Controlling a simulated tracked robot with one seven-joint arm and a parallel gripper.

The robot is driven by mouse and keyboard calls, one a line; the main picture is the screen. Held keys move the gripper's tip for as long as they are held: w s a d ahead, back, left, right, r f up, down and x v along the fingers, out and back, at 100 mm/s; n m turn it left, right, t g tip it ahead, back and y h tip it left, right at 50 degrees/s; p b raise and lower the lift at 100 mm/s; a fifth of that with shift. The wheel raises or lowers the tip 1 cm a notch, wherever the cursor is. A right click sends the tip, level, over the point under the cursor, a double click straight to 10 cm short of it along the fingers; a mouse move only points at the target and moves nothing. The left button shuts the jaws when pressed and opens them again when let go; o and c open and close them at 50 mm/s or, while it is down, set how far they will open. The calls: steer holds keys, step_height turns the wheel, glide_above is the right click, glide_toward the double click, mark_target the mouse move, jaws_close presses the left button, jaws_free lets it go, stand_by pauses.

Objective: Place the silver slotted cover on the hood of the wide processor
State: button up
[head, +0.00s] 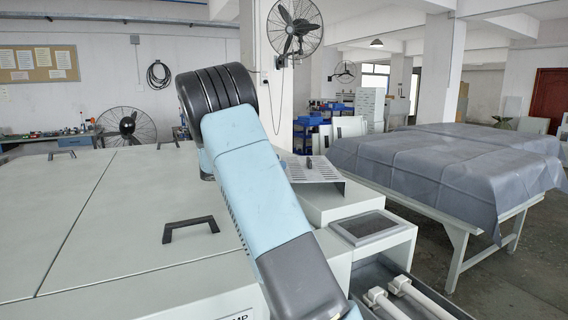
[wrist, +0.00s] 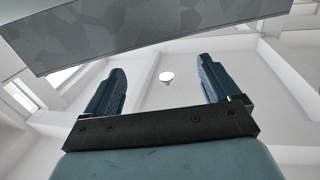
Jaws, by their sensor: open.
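The silver slotted cover (head: 318,170) shows in the head view just right of my arm, as a thin plate with rows of slots. It lies on or just above the pale raised box at the right side of the wide processor (head: 125,230); I cannot tell which. My arm hides its left part. The processor's broad flat hood (head: 140,185) fills the left of the head view. My gripper (wrist: 161,66) is open in the wrist view, with nothing between its fingers, and the ceiling shows behind them. The head view does not show it.
Black handles (head: 190,228) stand up from the hood. A small dark display panel (head: 368,224) and an open tray with white rollers (head: 400,290) are at lower right. A cloth-covered table (head: 440,160) stands beyond. A grey mottled panel (wrist: 140,28) crosses the top of the wrist view.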

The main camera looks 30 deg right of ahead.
steer(key=w+r+n+t+y, duration=0.35)
steer(key=r+n+t, duration=0.25)
steer(key=r+t, duration=0.6)
steer(key=s+a+r+n+t+y, duration=0.2)
steer(key=s+a+n+t+y, duration=0.6)
steer(key=a+y, duration=0.5)
steer(key=s+a+f+n+g+y, duration=0.1)
steer(key=s+a+f+n+g, duration=0.2)
steer(key=s, duration=0.4)
steer(key=s+a+f+n+g+y, duration=0.15)
steer(key=s+a, duration=0.25)
steer(key=s, duration=0.4)
steer(key=s+f+g, duration=0.1)
steer(key=s+f, duration=0.2)
steer(key=s, duration=0.3)
steer(key=s+f+n+g+h, duration=0.1)
steer(key=s+f+g, duration=0.1)
steer(key=s, duration=0.5)
steer(key=s+f+n+g, duration=0.1)
steer(key=s+f+g, duration=0.1)
steer(key=s+f, duration=0.3)
steer(key=shift+s+h, duration=0.3)
steer(key=shift+s, duration=0.4)
steer(key=shift+a, duration=0.1)
